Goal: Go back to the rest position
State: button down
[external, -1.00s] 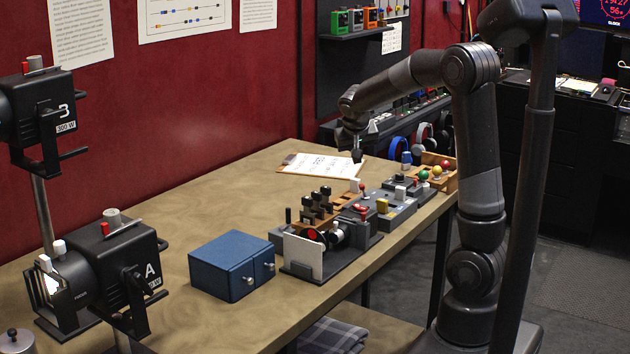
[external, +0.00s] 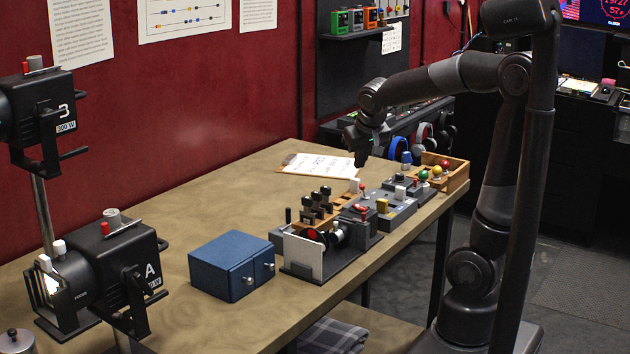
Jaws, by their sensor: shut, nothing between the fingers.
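My gripper (external: 359,161) hangs at the end of my arm above the far part of the table, pointing down. It is shut and holds nothing. It shows in front of the right end of a clipboard with a white sheet (external: 318,165), and above the row of button devices. The cue buttons and controls stand below and to the right of it: a grey box with a yellow button (external: 383,206), a red one (external: 360,208), and a wooden tray (external: 459,181) with green, yellow and red balls. My gripper appears apart from all of them.
A blue box with two knobs (external: 231,266) stands at the table's middle front. Stage lamps (external: 100,270) fill the left. The table's (external: 190,215) back left area is bare.

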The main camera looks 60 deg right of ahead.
jog(key=s+a+n+t+y, duration=0.1)
jog(key=s+a+n+y, duration=0.2)
jog(key=s+a, duration=1.1)
jog(key=s+n, duration=0.1)
jog(key=n, duration=0.1)
jog(key=shift+r+n, duration=0.15)
jog(key=shift+n, duration=0.25)
